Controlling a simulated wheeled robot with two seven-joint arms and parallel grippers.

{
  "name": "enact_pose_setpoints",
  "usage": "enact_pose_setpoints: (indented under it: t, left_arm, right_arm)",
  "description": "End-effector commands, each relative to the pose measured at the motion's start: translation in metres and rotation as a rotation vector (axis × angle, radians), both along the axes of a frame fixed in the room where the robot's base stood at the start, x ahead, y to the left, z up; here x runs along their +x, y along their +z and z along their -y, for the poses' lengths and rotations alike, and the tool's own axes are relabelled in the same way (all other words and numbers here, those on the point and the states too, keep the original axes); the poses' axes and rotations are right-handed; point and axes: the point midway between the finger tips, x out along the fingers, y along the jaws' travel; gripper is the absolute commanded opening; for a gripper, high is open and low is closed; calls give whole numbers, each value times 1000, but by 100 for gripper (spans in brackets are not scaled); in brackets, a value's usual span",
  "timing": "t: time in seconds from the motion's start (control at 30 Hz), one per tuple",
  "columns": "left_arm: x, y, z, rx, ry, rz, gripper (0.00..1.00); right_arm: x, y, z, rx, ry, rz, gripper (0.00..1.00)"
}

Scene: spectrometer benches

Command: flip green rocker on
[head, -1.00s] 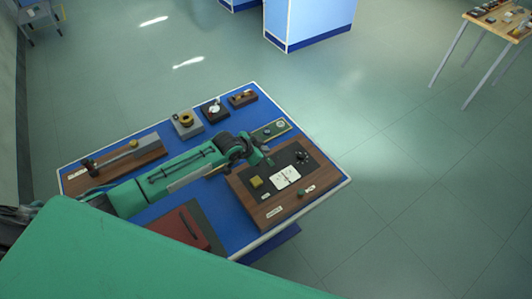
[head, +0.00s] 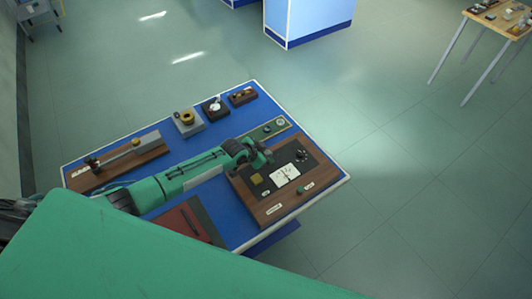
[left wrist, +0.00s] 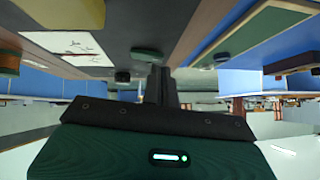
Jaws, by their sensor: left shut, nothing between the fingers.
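A wooden board (head: 262,214) with a black panel stands at the right of the blue bench. The panel carries a yellow block (head: 256,179), a white meter card (head: 285,173) and a black knob (head: 301,156). In the left wrist view, a dark green rounded piece (left wrist: 146,57), seemingly the green rocker, sits on the panel just beyond my fingers. In the head view my gripper seems to hide it. My left gripper (head: 268,155) is shut and empty, over the panel's back left part; its fingers (left wrist: 160,85) look close to the green piece, but contact is unclear.
A small green knob (head: 299,190) sits at the board's front. A narrow green plate (head: 268,130) lies behind the board. Several small devices, including one with a yellow ring (head: 187,117), stand along the back edge.

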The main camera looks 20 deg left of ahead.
Motion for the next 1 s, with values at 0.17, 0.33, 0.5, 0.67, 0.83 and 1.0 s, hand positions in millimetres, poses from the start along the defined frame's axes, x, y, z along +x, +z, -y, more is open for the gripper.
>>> enact_pose_setpoints:
  t: [0.17,0.33,0.5,0.67,0.83,1.0]
  left_arm:
    - [2,-8,-3,-25,1,-19,0]
    - [2,-6,-2,-49,1,-39,0]
    - [1,-6,-2,-48,1,-40,0]
    - [-2,-3,1,-50,1,-41,0]
    - [-7,0,8,-50,1,-41,0]
    - [-8,0,10,-50,1,-39,0]
  right_arm:
    - [0,-16,-4,5,-2,1,36]
    - [1,-20,-7,8,-2,1,36]
    - [1,-19,-7,8,-2,1,36]
    - [1,-14,-7,7,-2,2,36]
    - [1,-6,-4,5,-2,2,36]
    - [0,-4,-2,2,-1,1,36]
